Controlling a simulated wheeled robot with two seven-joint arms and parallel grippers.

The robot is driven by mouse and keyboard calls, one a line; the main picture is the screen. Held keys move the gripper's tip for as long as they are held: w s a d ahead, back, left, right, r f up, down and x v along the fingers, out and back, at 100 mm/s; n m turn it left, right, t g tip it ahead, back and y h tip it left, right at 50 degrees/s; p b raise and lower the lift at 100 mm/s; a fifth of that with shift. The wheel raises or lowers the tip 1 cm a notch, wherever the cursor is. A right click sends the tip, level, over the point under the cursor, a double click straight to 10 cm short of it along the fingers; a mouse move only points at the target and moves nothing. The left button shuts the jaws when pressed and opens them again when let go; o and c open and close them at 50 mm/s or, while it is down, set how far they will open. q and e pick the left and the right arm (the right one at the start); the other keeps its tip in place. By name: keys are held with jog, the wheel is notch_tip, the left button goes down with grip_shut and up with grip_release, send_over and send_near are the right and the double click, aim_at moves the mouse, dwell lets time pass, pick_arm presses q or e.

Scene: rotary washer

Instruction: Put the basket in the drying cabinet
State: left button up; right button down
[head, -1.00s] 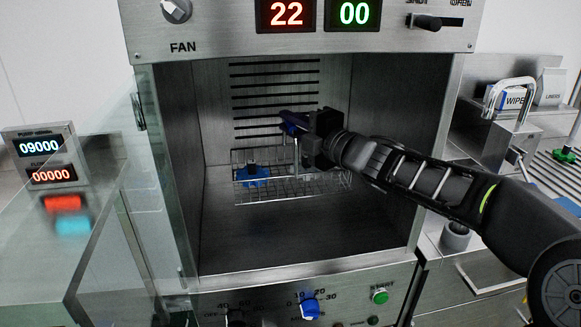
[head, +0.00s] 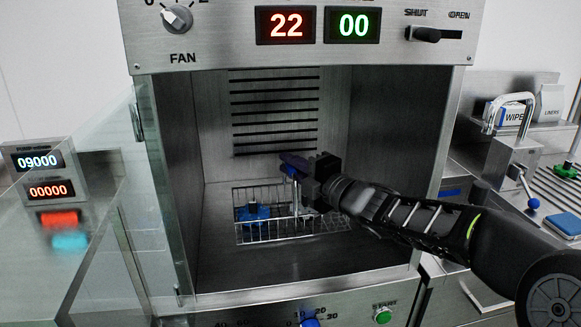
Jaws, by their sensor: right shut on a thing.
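The wire basket (head: 265,233) is inside the drying cabinet (head: 178,170), over the cabinet floor, with a blue part (head: 252,212) in it. I cannot tell whether the basket touches the floor. My right gripper (head: 290,164) reaches in from the right and is shut on the basket's upright handle at its blue grip. The gripper and wrist hide part of the basket's right side. The cabinet's glass door (head: 150,180) stands open at the left. My left gripper is not in view.
The cabinet's side walls and slotted back wall (head: 275,110) surround the arm. A control panel (head: 300,50) overhangs the opening. A counter with a tap (head: 512,110) and wipes box is at the right, a display unit (head: 45,175) at the left.

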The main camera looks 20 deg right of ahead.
jog(key=shift+r, duration=0.1)
jog(key=c, duration=1.4)
grip_release()
jog(key=shift+f, duration=0.2)
jog(key=shift+o, duration=0.2)
jog(key=shift+r, duration=0.25)
jog(key=v, duration=0.7)
jog(key=shift+s, duration=0.25)
